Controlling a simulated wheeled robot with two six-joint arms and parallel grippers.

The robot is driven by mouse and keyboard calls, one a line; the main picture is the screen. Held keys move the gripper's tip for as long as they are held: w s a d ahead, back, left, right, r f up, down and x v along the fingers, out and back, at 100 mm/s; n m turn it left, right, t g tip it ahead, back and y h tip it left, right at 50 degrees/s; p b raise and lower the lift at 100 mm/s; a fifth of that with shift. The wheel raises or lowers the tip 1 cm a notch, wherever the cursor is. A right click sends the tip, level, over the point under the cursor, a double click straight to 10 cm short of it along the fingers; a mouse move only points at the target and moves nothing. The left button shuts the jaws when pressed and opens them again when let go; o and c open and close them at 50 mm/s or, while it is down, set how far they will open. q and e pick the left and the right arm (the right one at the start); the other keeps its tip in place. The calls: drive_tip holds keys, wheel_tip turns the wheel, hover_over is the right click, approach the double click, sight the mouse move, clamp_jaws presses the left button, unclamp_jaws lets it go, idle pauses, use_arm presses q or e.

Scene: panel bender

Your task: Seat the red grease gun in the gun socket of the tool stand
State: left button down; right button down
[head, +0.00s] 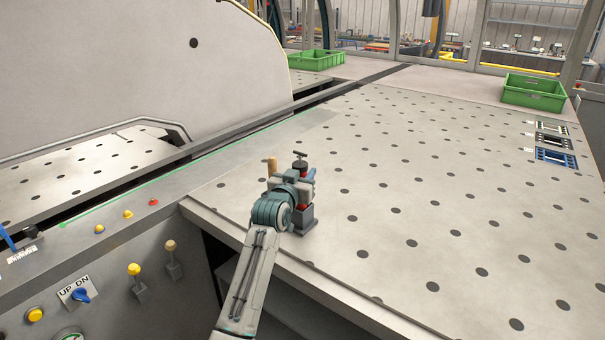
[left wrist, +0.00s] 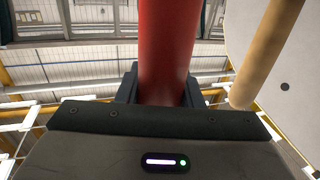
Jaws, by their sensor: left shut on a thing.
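The red grease gun (head: 300,167) stands upright at the near left part of the perforated table, its dark cap and T-shaped top showing above my left gripper (head: 297,184). The gripper is shut on its red barrel; in the left wrist view the barrel (left wrist: 166,50) rises between the dark jaws (left wrist: 160,88). The tool stand (head: 305,217), a dark grey block, is directly below and partly hidden by my gripper and wrist. A little red shows low down by the stand. Whether the gun's lower end is inside the socket is hidden. My right gripper is out of view.
A tan handle (head: 271,166) stands left of the gun, also close in the left wrist view (left wrist: 265,52). The perforated table (head: 400,180) is clear to the right. A green crate (head: 534,92) stands at the far right.

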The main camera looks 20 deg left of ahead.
use_arm(q)
drive_tip(key=c, duration=0.9)
unclamp_jaws()
drive_tip(key=shift+f, duration=0.1)
drive_tip(key=shift+s, duration=0.1)
drive_tip(key=shift+s, duration=0.25)
drive_tip(key=s+b, duration=0.3)
drive_tip(key=s, duration=0.7)
drive_tip(key=shift+a, duration=0.4)
